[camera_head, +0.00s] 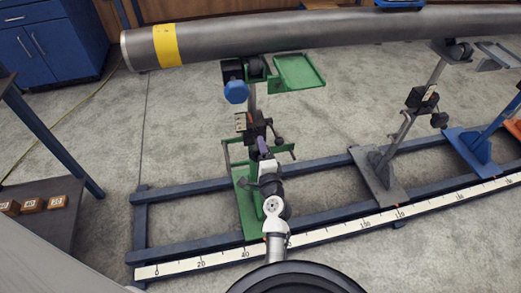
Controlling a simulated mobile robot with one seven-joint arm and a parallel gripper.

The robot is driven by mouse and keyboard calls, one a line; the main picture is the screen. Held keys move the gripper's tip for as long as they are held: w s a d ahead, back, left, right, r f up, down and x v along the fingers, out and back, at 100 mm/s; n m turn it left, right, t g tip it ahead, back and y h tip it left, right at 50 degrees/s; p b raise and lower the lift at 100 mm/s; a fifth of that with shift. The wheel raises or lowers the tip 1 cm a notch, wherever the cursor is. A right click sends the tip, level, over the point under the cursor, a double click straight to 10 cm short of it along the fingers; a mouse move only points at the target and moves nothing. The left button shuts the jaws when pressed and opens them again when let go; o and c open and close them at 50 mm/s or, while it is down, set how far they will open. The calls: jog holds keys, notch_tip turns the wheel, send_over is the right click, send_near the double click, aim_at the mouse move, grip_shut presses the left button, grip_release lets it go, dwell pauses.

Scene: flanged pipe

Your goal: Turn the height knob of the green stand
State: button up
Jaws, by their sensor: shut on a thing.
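The green stand (247,207) stands on the blue rail frame at the left, with a green tray at its top beside the roller under the pipe. A blue knob (236,92) sits at the upper left of the stand. A dark clamp block with a small black handle (279,140) is on its post at mid height. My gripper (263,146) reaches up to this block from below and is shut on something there. The held part is mostly hidden by my gripper, and I cannot tell clearly whether it is the height knob.
A long grey pipe (330,30) with a yellow band spans the top. A grey stand (378,180) and a blue stand (476,148) stand to the right. A white scale (340,226) runs along the front rail. A dark shelf with small blocks is at the lower left.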

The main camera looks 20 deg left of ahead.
jog(key=shift+m, duration=0.5)
jog(key=o, duration=1)
jog(key=shift+s, duration=0.1)
